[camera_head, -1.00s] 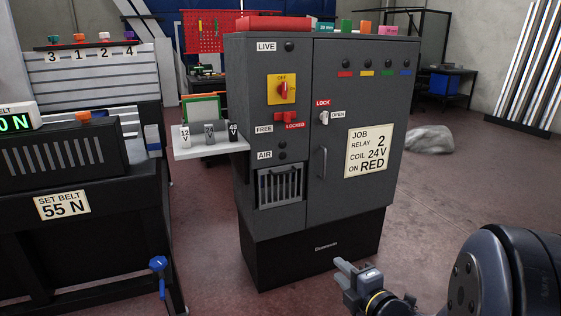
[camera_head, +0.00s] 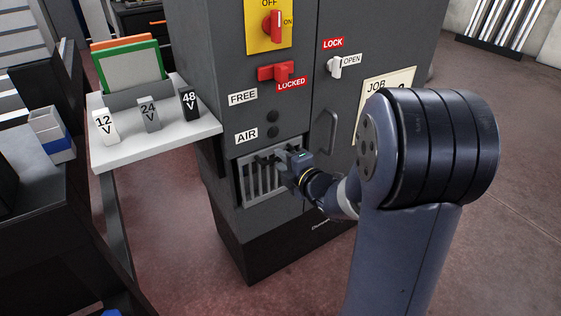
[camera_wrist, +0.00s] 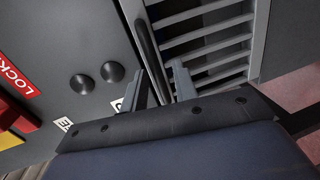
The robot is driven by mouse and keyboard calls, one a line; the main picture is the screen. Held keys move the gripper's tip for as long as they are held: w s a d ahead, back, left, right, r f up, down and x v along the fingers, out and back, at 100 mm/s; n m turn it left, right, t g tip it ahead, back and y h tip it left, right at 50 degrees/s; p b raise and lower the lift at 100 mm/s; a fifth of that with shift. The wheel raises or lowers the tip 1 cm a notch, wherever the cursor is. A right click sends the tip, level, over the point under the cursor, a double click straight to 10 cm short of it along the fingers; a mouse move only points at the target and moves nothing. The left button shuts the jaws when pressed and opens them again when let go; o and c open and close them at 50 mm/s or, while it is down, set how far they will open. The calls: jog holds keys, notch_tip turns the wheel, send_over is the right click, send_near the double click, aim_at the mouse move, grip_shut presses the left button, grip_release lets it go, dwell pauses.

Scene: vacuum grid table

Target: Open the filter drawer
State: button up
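The filter drawer (camera_head: 242,186) is a slatted grey grille low on the left of the dark cabinet, below the AIR label; it looks closed. In the wrist view its slats (camera_wrist: 212,38) and a dark bar handle (camera_wrist: 148,45) along one edge show. My gripper (camera_head: 268,160) is at the drawer's top edge. In the wrist view its two fingers (camera_wrist: 162,85) stand apart on either side of the handle, with gaps visible. It looks open around the bar, not clamped. The wrist housing hides the handle's near end.
A red slide (camera_head: 276,72) beside the LOCKED label and a yellow-backed rotary switch (camera_head: 270,27) sit above. The cabinet door handle (camera_head: 326,132) is to the right. A white shelf (camera_head: 160,146) with voltage blocks juts out at left.

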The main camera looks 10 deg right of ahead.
jog(key=shift+x, duration=1)
jog(key=shift+r, duration=0.15)
jog(key=shift+c, duration=0.6)
grip_shut()
jog(key=shift+d, duration=0.1)
